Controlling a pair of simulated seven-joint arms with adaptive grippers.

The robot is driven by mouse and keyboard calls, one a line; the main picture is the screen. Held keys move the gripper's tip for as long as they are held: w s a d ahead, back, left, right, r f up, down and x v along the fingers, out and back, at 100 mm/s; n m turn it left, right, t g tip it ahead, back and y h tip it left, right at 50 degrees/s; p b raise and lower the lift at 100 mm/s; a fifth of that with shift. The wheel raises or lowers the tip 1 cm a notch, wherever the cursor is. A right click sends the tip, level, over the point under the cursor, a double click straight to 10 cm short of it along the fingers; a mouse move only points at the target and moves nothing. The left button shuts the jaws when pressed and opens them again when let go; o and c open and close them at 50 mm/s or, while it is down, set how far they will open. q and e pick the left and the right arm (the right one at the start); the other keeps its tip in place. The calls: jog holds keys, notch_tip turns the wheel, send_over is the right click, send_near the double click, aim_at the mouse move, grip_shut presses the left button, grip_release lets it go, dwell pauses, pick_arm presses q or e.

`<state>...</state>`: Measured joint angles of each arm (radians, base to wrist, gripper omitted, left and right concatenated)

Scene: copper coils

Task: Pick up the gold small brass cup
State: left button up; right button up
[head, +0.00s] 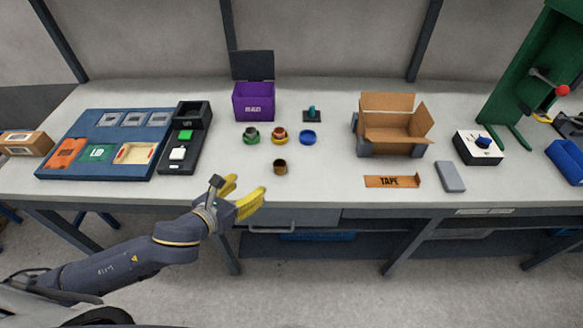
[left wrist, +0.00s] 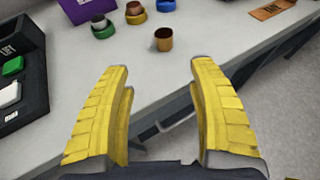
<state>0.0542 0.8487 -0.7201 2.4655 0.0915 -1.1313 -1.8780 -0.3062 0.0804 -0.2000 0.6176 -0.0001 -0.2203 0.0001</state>
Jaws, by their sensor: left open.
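The gold small brass cup (head: 280,167) stands upright on the table near its front edge, in front of the coloured rings. It also shows in the left wrist view (left wrist: 163,39), beyond my fingertips. My left gripper (head: 249,191) has yellow fingers and is at the table's front edge, to the left of and nearer than the cup. In the left wrist view its fingers (left wrist: 160,68) are spread wide with nothing between them. The cup is apart from both fingers. My right gripper is not in view.
Behind the cup are a green ring (head: 251,137), a yellow ring (head: 279,138) and a blue ring (head: 308,137), two holding small cups. A tape strip (head: 391,182) lies right; a black station (head: 180,155) stands left. Table around the cup is clear.

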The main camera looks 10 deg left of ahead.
aim_at(276, 168)
pick_arm(q)
jog(key=x, duration=1.7)
jog(key=shift+d, duration=0.45)
jog(key=shift+o, duration=0.2)
jog(key=c, duration=1.2)
